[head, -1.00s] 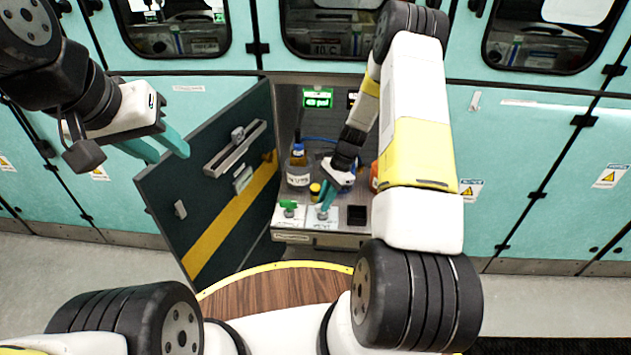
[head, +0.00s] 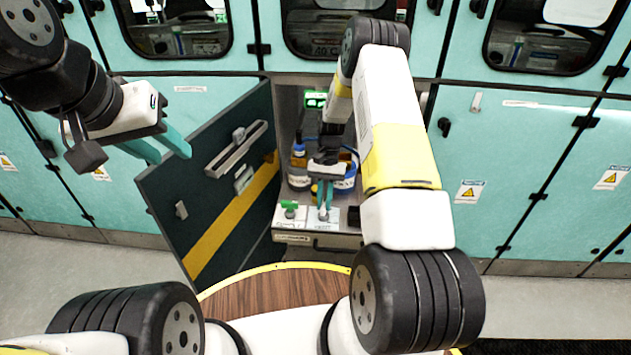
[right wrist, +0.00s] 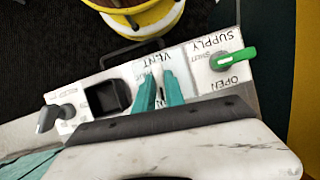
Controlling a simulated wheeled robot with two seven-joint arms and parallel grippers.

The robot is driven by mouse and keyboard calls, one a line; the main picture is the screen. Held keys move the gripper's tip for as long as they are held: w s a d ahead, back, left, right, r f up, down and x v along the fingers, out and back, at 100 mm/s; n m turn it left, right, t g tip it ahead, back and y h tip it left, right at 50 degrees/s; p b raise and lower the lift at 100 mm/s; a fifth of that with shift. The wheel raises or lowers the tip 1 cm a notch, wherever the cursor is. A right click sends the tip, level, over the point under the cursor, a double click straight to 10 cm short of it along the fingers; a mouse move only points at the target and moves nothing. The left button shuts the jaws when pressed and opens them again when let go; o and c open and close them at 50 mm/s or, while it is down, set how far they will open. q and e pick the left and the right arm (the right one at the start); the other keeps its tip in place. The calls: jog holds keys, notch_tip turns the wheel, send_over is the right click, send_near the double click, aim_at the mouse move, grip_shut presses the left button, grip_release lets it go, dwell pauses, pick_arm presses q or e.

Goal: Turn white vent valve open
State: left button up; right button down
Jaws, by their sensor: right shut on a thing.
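The white vent valve (right wrist: 161,76) sits on the small plate lettered VENT, inside the open cabinet. In the right wrist view my right gripper (right wrist: 158,90) is shut on its handle, a teal finger on either side. The fingers cover most of the handle and part of the lettering, so its exact angle is hard to tell. In the head view my right gripper (head: 325,198) points down at the vent plate (head: 331,223). My left gripper (head: 168,148) is open and empty, raised left of the cabinet door.
The green supply valve (right wrist: 233,57) is beside the vent plate, with a black square recess (right wrist: 108,97) on the other side. Bottles, including a blue-capped one (head: 299,150), stand behind. The dark cabinet door (head: 215,185) hangs open at left. A round wooden top (head: 275,290) is in front.

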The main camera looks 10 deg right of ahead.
jog(key=shift+w+n+h, duration=0.1)
jog(key=shift+n+h, duration=0.2)
jog(key=shift+n, duration=0.2)
jog(key=c, duration=1.4)
grip_release()
jog(key=shift+r, duration=0.1)
jog(key=v, duration=0.7)
jog(key=shift+r, duration=0.3)
jog(key=shift+w, duration=0.15)
